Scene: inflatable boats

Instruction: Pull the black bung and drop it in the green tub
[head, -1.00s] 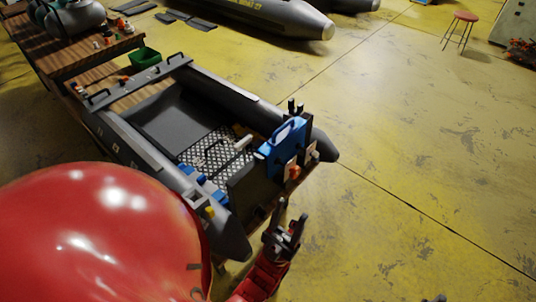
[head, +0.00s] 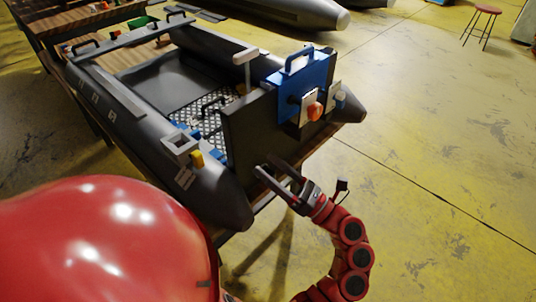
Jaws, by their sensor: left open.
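The green tub (head: 141,22) is on the wooden bench at the far upper left, partly cut by the boat's front board. The grey inflatable boat (head: 112,92) has a dark transom board (head: 252,124) at its near right end. I cannot pick out the black bung for certain against the dark transom. My left gripper (head: 268,166) is open and empty, its fingers pointing left close to the lower outer face of the transom; I cannot tell whether they touch it. My right gripper is not in view.
A blue clamp block (head: 305,72) with a handle sits on the transom, beside an orange knob (head: 314,111) on a white plate. A large glossy red ball shape (head: 100,240) fills the lower left. Yellow floor is clear at right; a red stool (head: 488,10) stands far off.

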